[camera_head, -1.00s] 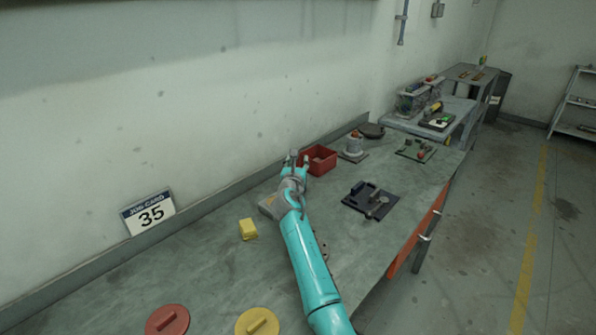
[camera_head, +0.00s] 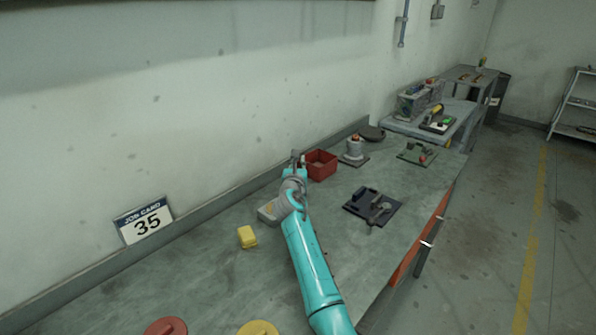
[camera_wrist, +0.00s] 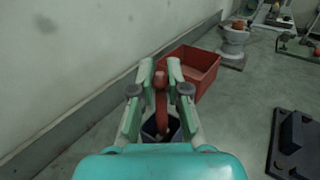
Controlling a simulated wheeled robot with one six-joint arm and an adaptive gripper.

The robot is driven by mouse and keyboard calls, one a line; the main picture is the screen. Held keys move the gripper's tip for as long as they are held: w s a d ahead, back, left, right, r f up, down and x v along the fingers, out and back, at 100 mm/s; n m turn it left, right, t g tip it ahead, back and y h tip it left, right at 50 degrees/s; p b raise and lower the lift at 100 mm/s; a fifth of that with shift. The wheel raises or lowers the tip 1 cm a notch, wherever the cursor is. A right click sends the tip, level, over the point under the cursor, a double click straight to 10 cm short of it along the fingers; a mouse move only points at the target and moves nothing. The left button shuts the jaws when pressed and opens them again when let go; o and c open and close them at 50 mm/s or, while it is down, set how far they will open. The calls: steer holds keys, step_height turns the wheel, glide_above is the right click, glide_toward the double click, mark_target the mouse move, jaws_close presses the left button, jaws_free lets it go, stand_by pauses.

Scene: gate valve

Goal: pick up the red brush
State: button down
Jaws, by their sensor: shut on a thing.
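The red brush (camera_wrist: 161,100) shows in the wrist view as a narrow red-brown handle between my fingers. My gripper (camera_wrist: 161,72) is shut on it. The brush's lower end meets a dark, cup-like shape (camera_wrist: 152,130) between the finger bases; I cannot tell whether it is inside or in front of it. In the head view my gripper (camera_head: 297,157) is over the bench, just left of a red bin (camera_head: 321,165). The brush is too small to make out there.
The grey bench (camera_head: 210,275) runs along the wall. A yellow block (camera_head: 247,236) and a grey block (camera_head: 269,211) lie left of my arm. A white-grey pot (camera_head: 354,152) stands behind the bin.

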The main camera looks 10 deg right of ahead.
steer(key=shift+s+d+r, duration=0.15)
steer(key=shift+r, duration=0.25)
step_height(320, 180, up, 11)
steer(key=s+d, duration=1.1)
steer(key=s, duration=0.5)
steer(key=shift+d+f, duration=0.15)
steer(key=shift+d, duration=0.1)
steer(key=shift+w+a, duration=0.1)
stand_by(1.4)
